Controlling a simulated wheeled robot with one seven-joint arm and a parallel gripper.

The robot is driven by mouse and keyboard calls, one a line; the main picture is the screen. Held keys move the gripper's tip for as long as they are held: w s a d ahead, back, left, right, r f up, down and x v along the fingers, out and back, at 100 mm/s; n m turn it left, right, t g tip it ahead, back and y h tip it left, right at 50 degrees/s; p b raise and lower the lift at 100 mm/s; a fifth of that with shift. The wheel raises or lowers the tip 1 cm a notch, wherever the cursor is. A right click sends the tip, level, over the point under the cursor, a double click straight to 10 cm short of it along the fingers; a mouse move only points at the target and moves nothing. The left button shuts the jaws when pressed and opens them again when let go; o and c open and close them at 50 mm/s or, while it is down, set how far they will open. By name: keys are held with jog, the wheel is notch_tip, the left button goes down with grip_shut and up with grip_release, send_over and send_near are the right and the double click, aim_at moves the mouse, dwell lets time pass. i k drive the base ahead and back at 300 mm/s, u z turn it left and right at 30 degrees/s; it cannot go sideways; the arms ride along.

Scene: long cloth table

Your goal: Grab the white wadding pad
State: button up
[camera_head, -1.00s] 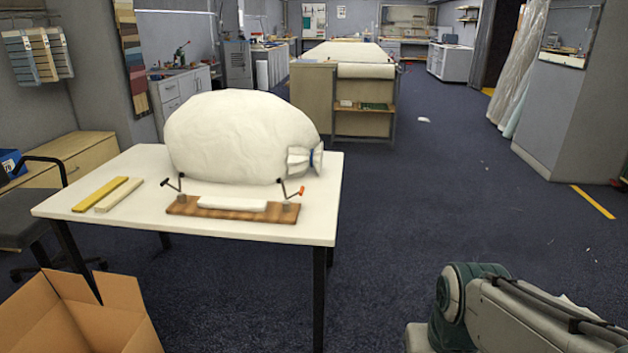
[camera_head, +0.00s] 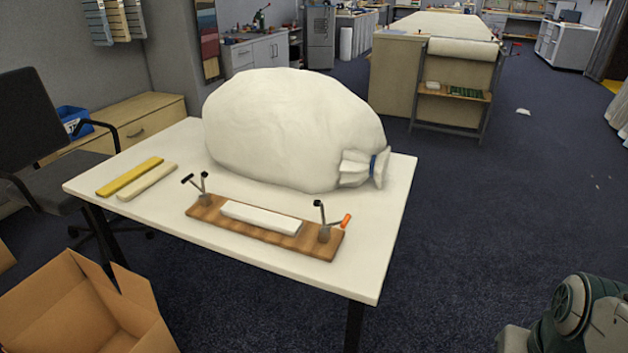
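A flat white pad (camera_head: 261,218) lies on a brown wooden board (camera_head: 222,224) near the front edge of the white table (camera_head: 128,215). It looks like a long thin block. A small clamp-like lever stands at each end of the board, the right one with an orange tip. A second, smaller white piece (camera_head: 433,86) lies on the shelf of a far bench; I cannot tell whether it is wadding. Part of my arm shows at the lower right, away from the table. My gripper is not in view.
A big tied white bag (camera_head: 290,130) fills the table behind the board. Yellow and cream bars (camera_head: 130,177) lie at the left. An open cardboard box (camera_head: 85,310) and a dark chair (camera_head: 28,120) stand left of the table. Floor right of the table is open, with a white scrap (camera_head: 522,111).

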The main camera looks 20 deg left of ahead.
aim_at(281, 224)
jog(key=u, duration=0.75)
jog(key=i, duration=0.85)
jog(key=u, duration=0.85)
